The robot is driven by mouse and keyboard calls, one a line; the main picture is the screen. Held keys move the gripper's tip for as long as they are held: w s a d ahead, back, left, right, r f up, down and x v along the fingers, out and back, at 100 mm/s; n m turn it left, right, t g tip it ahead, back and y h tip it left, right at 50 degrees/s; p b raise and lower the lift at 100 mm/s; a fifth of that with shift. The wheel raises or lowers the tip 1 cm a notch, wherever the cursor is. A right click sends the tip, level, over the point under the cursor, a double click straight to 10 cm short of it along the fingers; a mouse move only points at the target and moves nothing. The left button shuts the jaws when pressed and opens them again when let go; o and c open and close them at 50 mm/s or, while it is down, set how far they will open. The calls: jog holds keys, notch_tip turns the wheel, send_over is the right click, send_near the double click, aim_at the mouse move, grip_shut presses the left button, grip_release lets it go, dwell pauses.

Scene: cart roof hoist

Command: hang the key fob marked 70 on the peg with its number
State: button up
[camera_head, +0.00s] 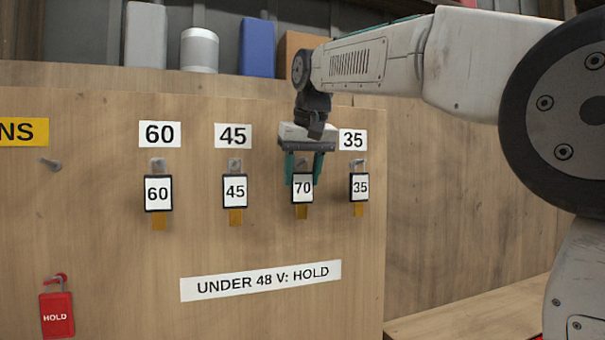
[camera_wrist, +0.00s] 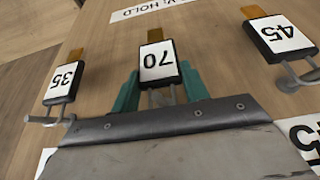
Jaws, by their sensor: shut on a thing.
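The fob marked 70 (camera_head: 302,188) is a black-framed white tag with an orange tab below it. It hangs upright close to the wooden board, between the 45 and 35 fobs. It shows upside down in the wrist view (camera_wrist: 157,61). My gripper (camera_head: 304,172) is shut on this fob, with a teal finger on either side of its upper part. A metal peg or loop (camera_wrist: 160,97) shows between the fingers; I cannot tell whether the fob is seated on it. The number label above this place is hidden behind my gripper.
The fobs 60 (camera_head: 158,194), 45 (camera_head: 235,190) and 35 (camera_head: 359,187) hang on pegs below matching labels, with 45 and 35 close on either side. An empty peg (camera_head: 50,164) is at the far left. A red HOLD tag (camera_head: 57,316) hangs below it.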

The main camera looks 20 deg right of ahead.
jog(key=o, duration=1.2)
jog(key=shift+c, duration=0.2)
jog(key=v, duration=0.7)
jog(key=shift+s+r, duration=0.1)
jog(key=shift+r, duration=0.25)
jog(key=s+d+f+g, duration=0.1)
jog(key=s+f, duration=1.4)
jog(key=f, duration=0.4)
jog(key=s+d+f+g, duration=0.2)
jog(key=s+f, duration=1.4)
jog(key=f, duration=0.2)
jog(key=shift+s+f, duration=0.35)
